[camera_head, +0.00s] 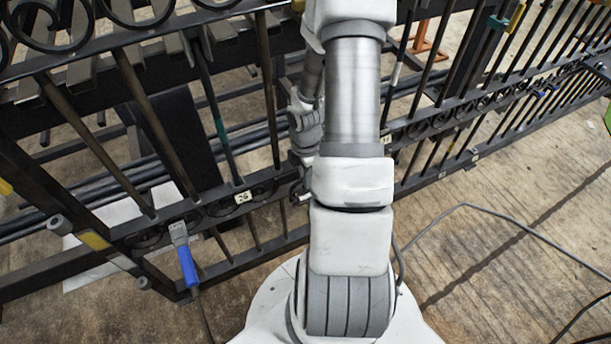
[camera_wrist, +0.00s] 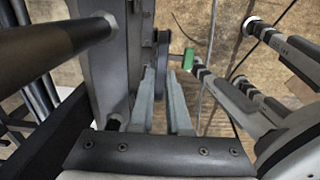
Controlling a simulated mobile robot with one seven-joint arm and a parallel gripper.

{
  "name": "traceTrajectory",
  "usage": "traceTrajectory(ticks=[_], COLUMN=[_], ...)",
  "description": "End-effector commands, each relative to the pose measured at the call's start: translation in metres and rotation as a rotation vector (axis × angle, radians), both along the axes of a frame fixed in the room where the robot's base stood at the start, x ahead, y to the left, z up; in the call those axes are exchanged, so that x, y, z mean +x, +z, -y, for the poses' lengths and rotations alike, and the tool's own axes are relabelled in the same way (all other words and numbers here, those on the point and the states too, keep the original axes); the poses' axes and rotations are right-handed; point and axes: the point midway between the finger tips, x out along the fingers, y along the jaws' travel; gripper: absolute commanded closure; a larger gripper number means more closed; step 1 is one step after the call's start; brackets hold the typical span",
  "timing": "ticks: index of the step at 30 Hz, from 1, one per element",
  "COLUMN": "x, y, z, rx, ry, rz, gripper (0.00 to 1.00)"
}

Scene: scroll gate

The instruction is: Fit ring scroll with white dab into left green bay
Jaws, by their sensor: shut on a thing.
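In the wrist view my gripper (camera_wrist: 161,72) points away from the camera, its two pale fingers close together at the tips. A dark rounded piece (camera_wrist: 163,42) sits at the fingertips. It appears to be the held scroll, but its full shape and any white dab cannot be made out. A small green block or mark (camera_wrist: 188,58) shows just right of the fingertips. I cannot tell which bounds the left bay.
Dark gate bars (camera_wrist: 55,43) stand close on the left in the wrist view. A grey cable (camera_head: 480,206) crosses the floor at right.

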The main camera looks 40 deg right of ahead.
Motion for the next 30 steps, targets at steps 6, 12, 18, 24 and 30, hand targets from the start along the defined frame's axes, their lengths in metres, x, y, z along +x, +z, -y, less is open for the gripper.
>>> traceTrajectory(ticks=[6,12,18,24,30], x=[0.0002,0.0002,0.0002,0.0001,0.0001], y=[-0.0030,-0.0054,-0.0068,-0.0068,-0.0063], z=[0.0000,0.0000,0.0001,0.0001,0.0001], rx=[0.000,0.000,0.000,0.000,0.000], ry=[0.000,0.000,0.000,0.000,0.000], rz=[0.000,0.000,0.001,0.000,0.000], gripper=[1.00,1.00,0.80,0.50,0.50])
